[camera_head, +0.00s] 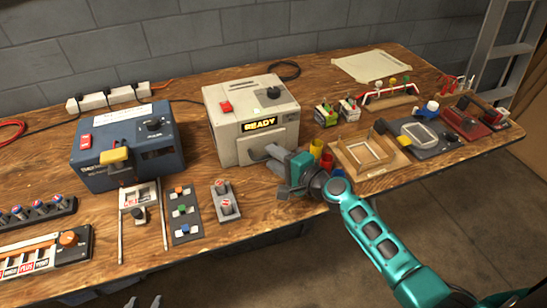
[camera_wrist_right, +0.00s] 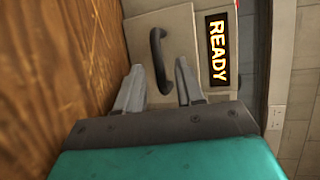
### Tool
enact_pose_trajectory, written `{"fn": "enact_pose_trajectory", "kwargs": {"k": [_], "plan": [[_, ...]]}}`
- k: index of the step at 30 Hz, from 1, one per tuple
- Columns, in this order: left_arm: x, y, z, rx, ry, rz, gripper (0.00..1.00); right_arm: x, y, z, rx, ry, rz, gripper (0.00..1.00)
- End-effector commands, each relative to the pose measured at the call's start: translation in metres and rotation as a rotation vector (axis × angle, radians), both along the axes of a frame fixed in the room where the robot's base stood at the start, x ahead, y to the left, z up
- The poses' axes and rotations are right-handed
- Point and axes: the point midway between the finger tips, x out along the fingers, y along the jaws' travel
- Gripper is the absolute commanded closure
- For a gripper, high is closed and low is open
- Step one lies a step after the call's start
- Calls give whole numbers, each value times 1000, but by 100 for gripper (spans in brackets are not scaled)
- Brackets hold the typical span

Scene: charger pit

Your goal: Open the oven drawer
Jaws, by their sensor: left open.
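A beige box with a lit READY sign (camera_head: 259,124), which looks like the oven, stands on the bench near its middle. Its front panel (camera_head: 236,153) looks closed and carries a dark curved handle (camera_wrist_right: 158,60). In the head view my right gripper is in front of that panel and hides most of the handle. My right gripper (camera_wrist_right: 157,88) is open, and in the right wrist view the handle shows between its fingers. I cannot tell whether they touch it. My left gripper (camera_head: 143,302) is open and empty at the bottom edge of the head view, away from the box.
A blue box (camera_head: 126,148) with a yellow lever stands to the left. Small button panels (camera_head: 185,215) lie in front. A wooden tray (camera_head: 367,155) and red and yellow cups (camera_head: 322,153) are close to my right gripper. A grey wall runs behind.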

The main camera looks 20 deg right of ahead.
Motion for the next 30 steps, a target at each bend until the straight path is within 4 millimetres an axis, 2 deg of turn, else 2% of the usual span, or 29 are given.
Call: {"fn": "enact_pose_trajectory", "kwargs": {"k": [3,12,24,30], "plan": [[1,0,-1,0,-1,0,57,6,3,-1,0,0,0,63],[1,0,0,0,-2,1,57,8,4,-2,0,1,1,63],[1,0,0,0,-2,1,57,8,4,-2,0,1,1,100],[1,1,-1,0,-2,1,57,8,4,-2,0,1,1,100]]}}
